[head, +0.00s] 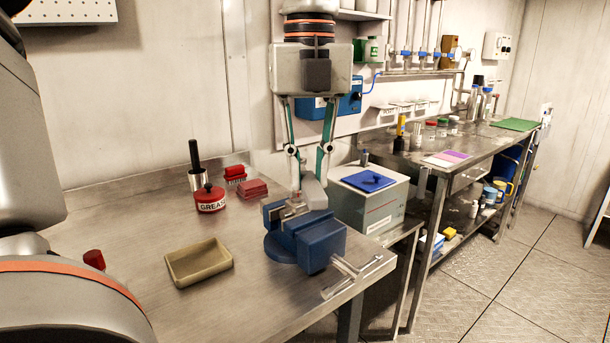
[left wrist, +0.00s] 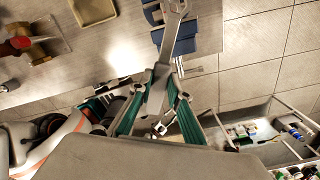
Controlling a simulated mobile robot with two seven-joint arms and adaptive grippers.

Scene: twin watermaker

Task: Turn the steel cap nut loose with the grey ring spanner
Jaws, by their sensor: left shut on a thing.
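My left gripper (head: 308,178) points down over the blue bench vise (head: 305,238), its teal fingers shut on the grey ring spanner (head: 314,193). In the left wrist view the spanner (left wrist: 159,90) runs from the fingertips (left wrist: 163,80) up to its ring end, over the blue vise (left wrist: 188,38). Small metal shows at the vise jaws in the head view; the steel cap nut is not clearly visible, nor whether the ring is around it. Teal finger-like parts (left wrist: 105,105) beside a white, orange-banded arm at the lower left seem to be my right gripper; its opening is unclear.
An empty tan tray (head: 198,263) lies left of the vise. A grey box (head: 368,205) with a blue lid stands right of the vise. The bench front is mostly clear.

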